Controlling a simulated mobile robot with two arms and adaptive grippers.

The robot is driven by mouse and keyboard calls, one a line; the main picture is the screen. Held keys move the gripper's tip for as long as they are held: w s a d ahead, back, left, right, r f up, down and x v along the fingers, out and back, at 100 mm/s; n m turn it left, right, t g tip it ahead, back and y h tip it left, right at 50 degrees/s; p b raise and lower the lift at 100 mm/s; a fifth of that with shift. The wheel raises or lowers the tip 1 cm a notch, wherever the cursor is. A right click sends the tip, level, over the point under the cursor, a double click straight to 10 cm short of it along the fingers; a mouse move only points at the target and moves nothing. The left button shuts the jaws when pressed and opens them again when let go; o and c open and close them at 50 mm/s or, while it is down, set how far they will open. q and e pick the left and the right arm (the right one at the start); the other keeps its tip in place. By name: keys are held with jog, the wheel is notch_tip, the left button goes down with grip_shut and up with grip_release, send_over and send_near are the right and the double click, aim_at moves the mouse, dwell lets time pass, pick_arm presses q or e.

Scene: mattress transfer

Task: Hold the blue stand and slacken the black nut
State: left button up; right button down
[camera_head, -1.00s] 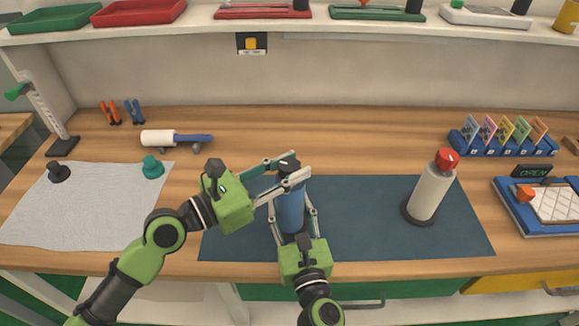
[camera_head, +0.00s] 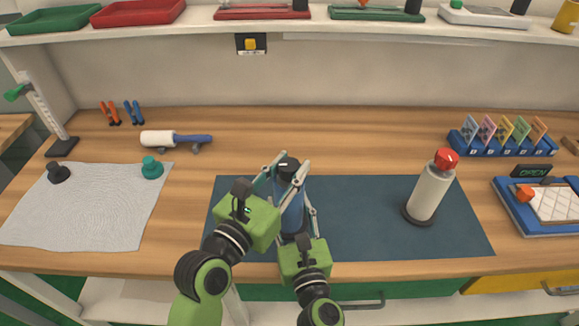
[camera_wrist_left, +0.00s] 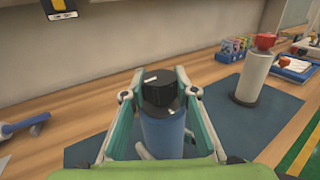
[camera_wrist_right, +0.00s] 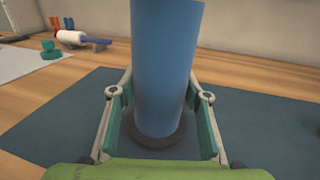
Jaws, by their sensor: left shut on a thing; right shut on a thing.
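The blue stand (camera_head: 291,214) is an upright cylinder on a dark round base, on the dark blue mat (camera_head: 375,220). The black nut (camera_head: 288,166) sits on its top, with a white mark on it; it also shows in the left wrist view (camera_wrist_left: 160,90). My left gripper (camera_head: 280,175) comes from the front left, its fingers shut on the nut from both sides. My right gripper (camera_head: 294,222) comes from the front and is shut on the stand's lower body. In the right wrist view the blue stand (camera_wrist_right: 165,60) rises between the fingers.
A white stand with a red top (camera_head: 430,187) is on the mat's right part. A grey cloth (camera_head: 85,205) with black (camera_head: 58,173) and teal (camera_head: 152,168) knobs lies left. A white roller (camera_head: 158,138) lies behind. Card rack (camera_head: 500,140) and blue tray (camera_head: 510,215) stand right.

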aim_at(283, 175)
dwell(0.4)
pick_arm(q)
jog(key=o, duration=1.1)
jog(key=shift+v, duration=3.7)
